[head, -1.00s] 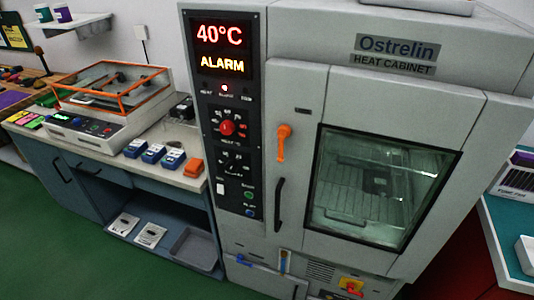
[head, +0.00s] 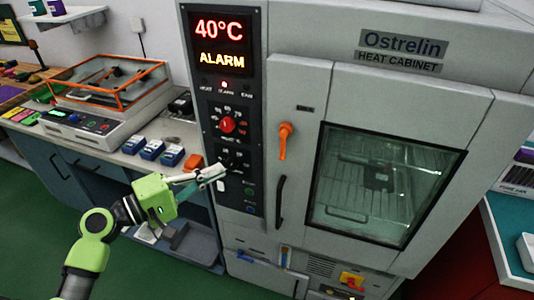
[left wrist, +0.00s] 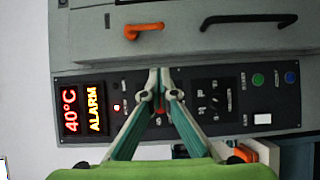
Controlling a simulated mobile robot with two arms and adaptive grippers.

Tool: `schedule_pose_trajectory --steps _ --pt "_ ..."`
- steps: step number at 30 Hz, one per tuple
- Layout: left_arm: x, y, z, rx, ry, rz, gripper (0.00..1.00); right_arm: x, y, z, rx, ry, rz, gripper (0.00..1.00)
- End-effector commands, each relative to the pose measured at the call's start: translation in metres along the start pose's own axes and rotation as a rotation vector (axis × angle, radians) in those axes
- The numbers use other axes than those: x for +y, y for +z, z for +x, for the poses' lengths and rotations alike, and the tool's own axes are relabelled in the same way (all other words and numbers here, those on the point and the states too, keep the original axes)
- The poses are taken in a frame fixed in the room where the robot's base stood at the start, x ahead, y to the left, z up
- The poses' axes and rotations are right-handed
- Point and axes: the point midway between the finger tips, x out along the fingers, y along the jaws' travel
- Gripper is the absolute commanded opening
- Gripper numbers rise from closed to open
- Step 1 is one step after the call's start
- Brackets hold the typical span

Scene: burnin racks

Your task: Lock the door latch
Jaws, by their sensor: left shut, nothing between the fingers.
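The heat cabinet's door latch is an orange handle (head: 285,140) that hangs roughly vertical on the door's left edge. It also shows in the left wrist view (left wrist: 144,29), beyond the control panel. The cabinet door (head: 345,90) with its dark-framed window looks closed. My left gripper (head: 222,172) is shut and empty, in front of the control panel's lower dial area, left of and below the latch and apart from it. In the left wrist view its fingertips (left wrist: 159,72) meet over the panel. My right gripper is not in view.
A black door pull (head: 280,202) stands below the latch. The control panel (head: 228,95) shows 40°C and ALARM, with a red knob (head: 227,125). A bench with blue devices (head: 152,149) and an orange block (head: 193,163) lies left of the cabinet.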

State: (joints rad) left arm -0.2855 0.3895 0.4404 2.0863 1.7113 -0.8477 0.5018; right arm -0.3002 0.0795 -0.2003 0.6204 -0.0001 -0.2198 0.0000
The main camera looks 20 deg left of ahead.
Motion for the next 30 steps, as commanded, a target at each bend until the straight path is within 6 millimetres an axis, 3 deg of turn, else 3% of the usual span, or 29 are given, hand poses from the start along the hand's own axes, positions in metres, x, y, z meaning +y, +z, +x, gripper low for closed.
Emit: schedule_pose_trajectory --steps 3,16,20,30 --pt "0.01 0.005 -0.001 -0.015 0.016 -0.001 0.0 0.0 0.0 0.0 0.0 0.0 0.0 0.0" --pt "0.012 0.004 0.008 -0.014 0.018 -0.002 0.0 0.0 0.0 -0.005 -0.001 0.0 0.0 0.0" --pt "0.015 0.005 0.027 -0.014 0.019 -0.001 0.0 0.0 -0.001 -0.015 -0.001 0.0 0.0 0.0" --pt "0.016 0.005 0.1 -0.013 0.019 -0.003 0.0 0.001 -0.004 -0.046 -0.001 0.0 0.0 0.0"
